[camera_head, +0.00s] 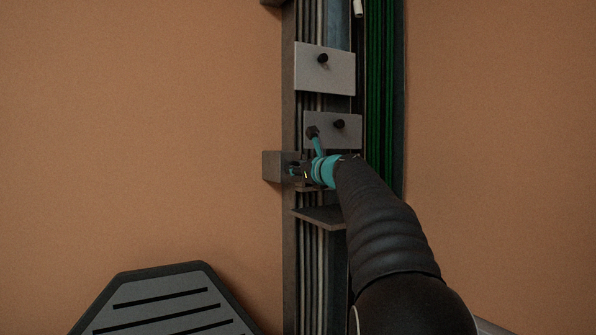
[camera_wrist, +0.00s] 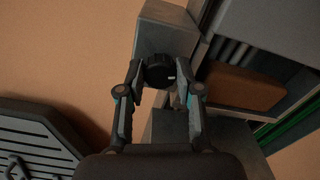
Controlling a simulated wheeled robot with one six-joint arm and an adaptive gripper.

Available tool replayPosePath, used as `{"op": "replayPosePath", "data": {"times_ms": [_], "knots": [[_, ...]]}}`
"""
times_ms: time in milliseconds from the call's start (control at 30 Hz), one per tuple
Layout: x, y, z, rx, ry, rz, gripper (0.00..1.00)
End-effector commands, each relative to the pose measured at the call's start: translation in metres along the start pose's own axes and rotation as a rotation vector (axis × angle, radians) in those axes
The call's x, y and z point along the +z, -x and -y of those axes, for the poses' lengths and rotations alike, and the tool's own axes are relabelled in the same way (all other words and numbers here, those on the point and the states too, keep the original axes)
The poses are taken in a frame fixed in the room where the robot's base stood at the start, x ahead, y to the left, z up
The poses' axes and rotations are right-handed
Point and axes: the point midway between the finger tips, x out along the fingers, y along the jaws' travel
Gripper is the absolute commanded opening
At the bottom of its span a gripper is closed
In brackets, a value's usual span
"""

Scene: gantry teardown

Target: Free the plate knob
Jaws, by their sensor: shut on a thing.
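In the wrist view, my gripper (camera_wrist: 162,76) has its two fingers closed around a black round knob (camera_wrist: 158,69) with a small white mark. The knob sits in front of a grey block (camera_wrist: 168,22). In the head view, my gripper (camera_head: 300,172) reaches in from the right beside the grey block (camera_head: 273,166), and its fingers hide the knob there. Two grey plates are higher on the column: the upper plate (camera_head: 338,76) has a black knob (camera_head: 322,59), and the lower plate (camera_head: 350,138) has another black knob (camera_head: 340,124).
A vertical column carries several grey cables (camera_head: 307,255) and a bundle of green cables (camera_head: 381,95). A grey shelf-like plate (camera_head: 318,216) juts out below my gripper. A brown block (camera_wrist: 245,88) lies right of the fingers in the wrist view.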

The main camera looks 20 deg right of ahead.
Motion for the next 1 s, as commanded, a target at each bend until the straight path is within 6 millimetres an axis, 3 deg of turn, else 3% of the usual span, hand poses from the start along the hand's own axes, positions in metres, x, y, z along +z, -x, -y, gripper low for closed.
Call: {"op": "replayPosePath", "data": {"times_ms": [1000], "knots": [[-0.0032, -0.0001, -0.004, 0.0, 0.957, 0.001, 0.0]]}}
